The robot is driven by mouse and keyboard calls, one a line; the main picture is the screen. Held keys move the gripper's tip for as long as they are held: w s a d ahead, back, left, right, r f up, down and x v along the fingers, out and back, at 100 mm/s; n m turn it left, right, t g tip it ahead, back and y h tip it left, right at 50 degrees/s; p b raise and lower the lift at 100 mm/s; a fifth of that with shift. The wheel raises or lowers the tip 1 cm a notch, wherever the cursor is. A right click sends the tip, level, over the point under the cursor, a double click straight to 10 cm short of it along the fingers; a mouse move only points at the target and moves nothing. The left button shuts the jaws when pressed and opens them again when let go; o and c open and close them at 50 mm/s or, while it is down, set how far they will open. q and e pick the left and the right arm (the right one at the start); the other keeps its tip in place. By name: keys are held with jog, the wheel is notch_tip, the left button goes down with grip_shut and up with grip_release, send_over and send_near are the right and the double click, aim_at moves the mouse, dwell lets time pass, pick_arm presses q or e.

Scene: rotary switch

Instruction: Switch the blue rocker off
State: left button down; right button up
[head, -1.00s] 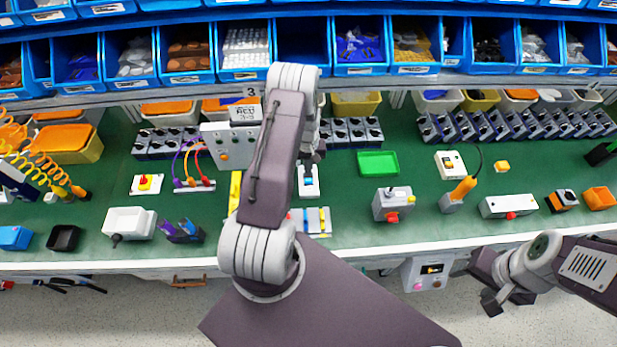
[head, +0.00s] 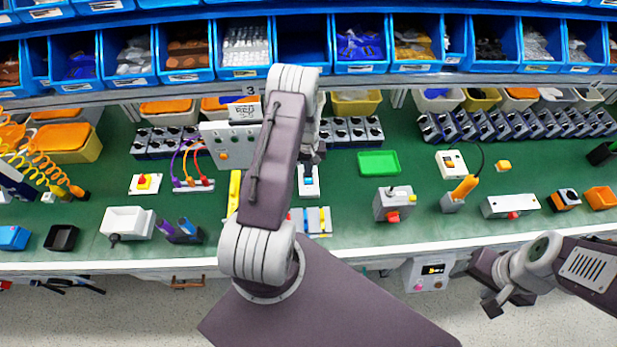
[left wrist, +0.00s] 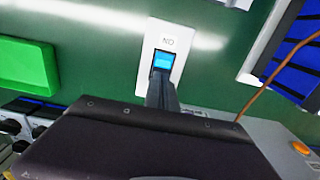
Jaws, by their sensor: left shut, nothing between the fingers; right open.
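The blue rocker (left wrist: 162,61) sits in a white plate (left wrist: 176,76) on the green bench, with the word ON beside one end of the rocker. In the head view the white plate (head: 309,191) shows just right of my left arm. My left gripper (left wrist: 161,80) is shut and empty, its dark fingertips at the rocker's edge in the wrist view and covering part of it. I cannot tell whether they touch it. In the head view my own arm hides most of this gripper. My right gripper (head: 496,299) is open and empty in front of the bench, far right.
A green tray (head: 378,163) lies right of the plate. A grey box with a red switch (head: 393,204) stands further right. A grey control box (head: 231,146) stands behind on the left. Blue bins (head: 360,45) line the back shelf. Bare green bench lies around the plate's right side.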

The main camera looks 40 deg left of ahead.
pick_arm(q)
jog(key=shift+f, duration=0.3)
notch_tip(320, 180, up, 7)
jog(key=p, duration=0.5)
jog(key=shift+r, duration=0.1)
dwell(0.5)
